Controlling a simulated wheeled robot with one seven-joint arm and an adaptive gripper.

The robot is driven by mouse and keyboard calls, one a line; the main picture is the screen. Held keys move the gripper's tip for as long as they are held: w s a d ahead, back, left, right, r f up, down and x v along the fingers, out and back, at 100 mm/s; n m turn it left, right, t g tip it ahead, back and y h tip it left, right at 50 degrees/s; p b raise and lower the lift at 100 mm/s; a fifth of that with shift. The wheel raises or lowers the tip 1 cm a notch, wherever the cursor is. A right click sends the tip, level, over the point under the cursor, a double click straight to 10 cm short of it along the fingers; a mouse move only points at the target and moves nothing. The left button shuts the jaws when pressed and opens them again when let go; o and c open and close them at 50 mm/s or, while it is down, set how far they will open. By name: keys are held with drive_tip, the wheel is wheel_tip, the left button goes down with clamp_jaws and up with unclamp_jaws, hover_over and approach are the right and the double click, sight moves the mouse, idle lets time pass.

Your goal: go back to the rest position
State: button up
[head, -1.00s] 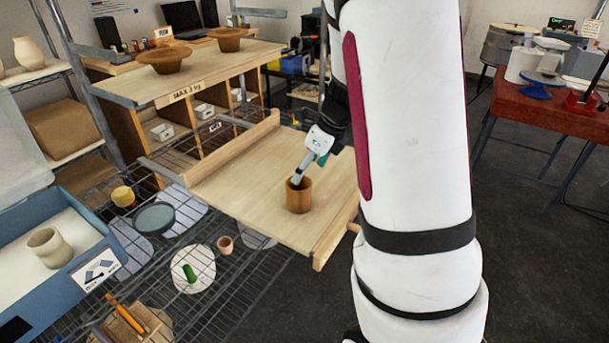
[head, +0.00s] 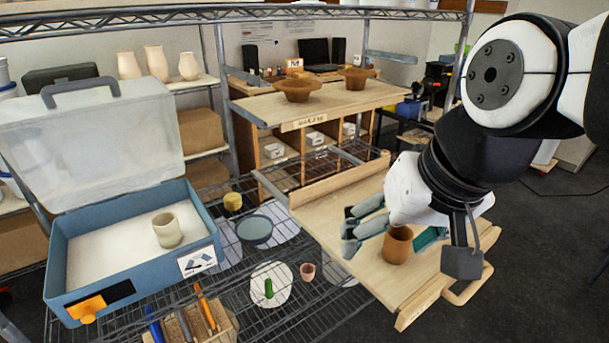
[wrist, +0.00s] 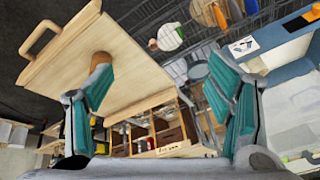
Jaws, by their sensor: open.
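My gripper (head: 357,228) is in the head view, at the centre right, with its jaws pointing left. It is above the wooden pull-out board and holds nothing. In the wrist view my gripper (wrist: 165,105) has its two teal-padded fingers spread wide apart with nothing between them. A brown wooden cup (head: 397,246) stands upright on the board, just beyond and below the jaws in the picture. In the wrist view the cup (wrist: 101,58) shows partly behind the left finger.
The wooden board (head: 335,205) has raised side rails and a handle (head: 468,287). A blue box (head: 60,262) with a raised clear lid holds a pale cup (head: 167,230). Two brown bowls (head: 297,88) stand on the upper shelf. A wire rack (head: 330,300) lies below.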

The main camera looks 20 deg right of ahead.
drive_tip(key=s+n, duration=0.2)
drive_tip(key=shift+r+n+h, duration=0.2)
drive_tip(key=shift+n+h, duration=0.1)
drive_tip(key=shift+h, duration=0.1)
drive_tip(key=shift+c, duration=0.6)
idle(0.5)
